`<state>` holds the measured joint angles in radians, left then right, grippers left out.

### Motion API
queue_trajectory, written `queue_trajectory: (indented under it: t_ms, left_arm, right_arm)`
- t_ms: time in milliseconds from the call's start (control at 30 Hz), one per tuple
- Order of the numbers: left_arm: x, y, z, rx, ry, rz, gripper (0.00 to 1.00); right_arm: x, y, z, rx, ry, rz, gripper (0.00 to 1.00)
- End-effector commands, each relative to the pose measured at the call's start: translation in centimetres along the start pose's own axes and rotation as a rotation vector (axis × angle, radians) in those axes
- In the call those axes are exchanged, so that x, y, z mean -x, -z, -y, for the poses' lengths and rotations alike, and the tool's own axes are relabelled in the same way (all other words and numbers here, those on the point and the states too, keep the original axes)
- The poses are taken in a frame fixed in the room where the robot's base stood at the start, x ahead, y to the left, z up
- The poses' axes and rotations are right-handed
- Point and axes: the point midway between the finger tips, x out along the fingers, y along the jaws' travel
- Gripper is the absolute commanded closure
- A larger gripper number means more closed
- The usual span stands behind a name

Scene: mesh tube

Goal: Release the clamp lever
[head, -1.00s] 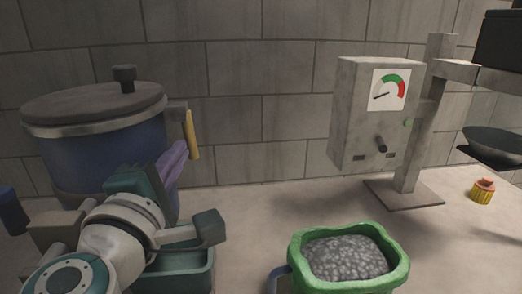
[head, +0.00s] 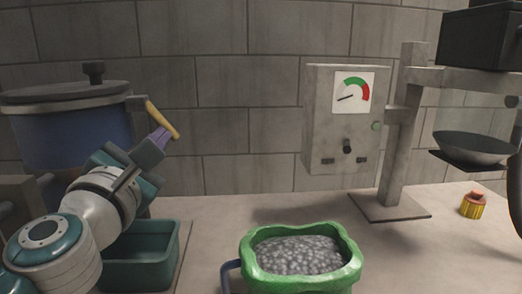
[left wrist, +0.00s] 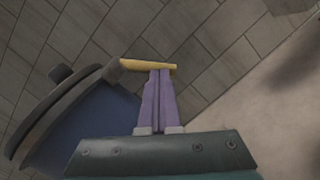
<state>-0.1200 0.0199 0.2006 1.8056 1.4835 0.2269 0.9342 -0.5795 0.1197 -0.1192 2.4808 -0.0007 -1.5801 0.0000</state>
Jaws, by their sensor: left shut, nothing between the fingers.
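The yellow clamp lever (head: 161,119) sits on a bracket at the right side of the blue lidded pot (head: 75,138). It slants down to the right from its pivot. The left wrist view shows the lever (left wrist: 147,66) across the tips of my purple fingers. My left gripper (head: 163,133) is shut with its fingers together, nothing between them, and its tips are at the lever's underside, seemingly touching it. The left wrist view also shows this gripper (left wrist: 159,74). My right gripper is not in view.
A teal bin (head: 140,262) stands below my left arm. A green-rimmed tub (head: 250,270) of grey pebbles is at front centre. A gauge box (head: 317,120) on a post, a dark pan (head: 475,148) and a small yellow-red item (head: 473,205) stand right. The counter between is clear.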

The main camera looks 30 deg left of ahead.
Motion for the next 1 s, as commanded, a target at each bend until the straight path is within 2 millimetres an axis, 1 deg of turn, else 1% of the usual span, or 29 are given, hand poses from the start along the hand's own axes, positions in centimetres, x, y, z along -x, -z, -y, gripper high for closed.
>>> queue_trajectory:
  t_ms: [33,200,400,600,1000]
  left_arm:
    - [-0.2,0.1,0.0,0.043,-0.009,0.001,1.0]
    - [-0.4,-0.3,-0.1,0.166,-0.033,0.001,1.0]
    - [-0.6,-0.8,-0.1,0.254,-0.051,0.0,1.0]
    - [-0.6,-0.9,-0.2,0.286,-0.059,-0.001,1.0]
    - [-0.6,-0.9,-0.2,0.283,-0.059,-0.001,1.0]
  right_arm:
    - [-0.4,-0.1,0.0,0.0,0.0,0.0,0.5]
    - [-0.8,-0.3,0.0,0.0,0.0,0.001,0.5]
    - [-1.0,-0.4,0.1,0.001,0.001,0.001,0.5]
    - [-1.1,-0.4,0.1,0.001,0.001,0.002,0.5]
    - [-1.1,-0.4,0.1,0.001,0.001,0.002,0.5]
